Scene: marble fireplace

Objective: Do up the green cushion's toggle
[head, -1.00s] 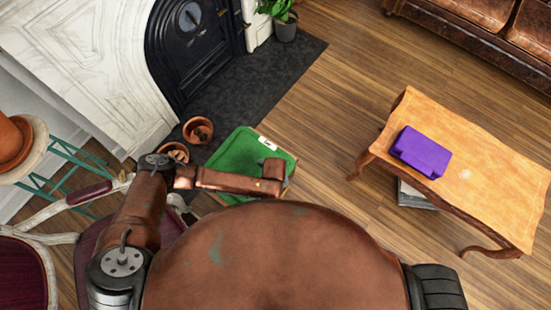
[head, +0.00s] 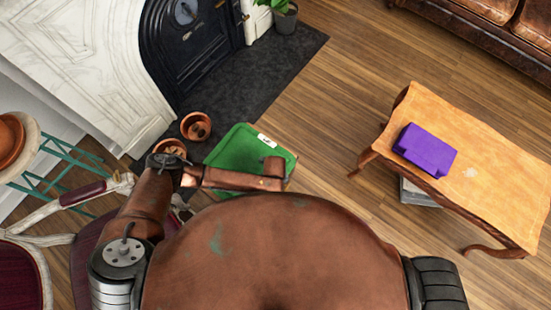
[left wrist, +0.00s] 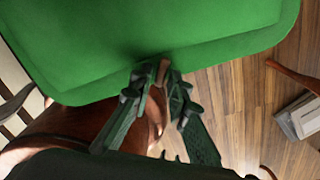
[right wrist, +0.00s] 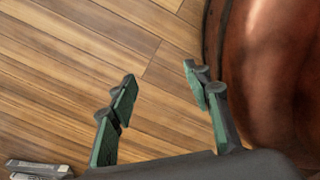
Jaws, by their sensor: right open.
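The green cushion (head: 235,148) lies beyond my body in the head view, with a small white patch on its far edge. Its green side and lower edge fill the top of the left wrist view (left wrist: 150,30). My left gripper (left wrist: 158,78) is at that edge, its fingertips close together around a small brown piece that looks like the toggle (left wrist: 163,70). The loop cannot be made out. In the head view my left forearm reaches over the cushion and hides part of it. My right gripper (right wrist: 158,80) is open and empty above the wooden floor, away from the cushion.
Terracotta pots (head: 196,126) stand on the dark hearth (head: 265,75) beside the cushion. A chair (head: 25,270) and teal-legged stand are at left. Bare floor lies between cushion and table.

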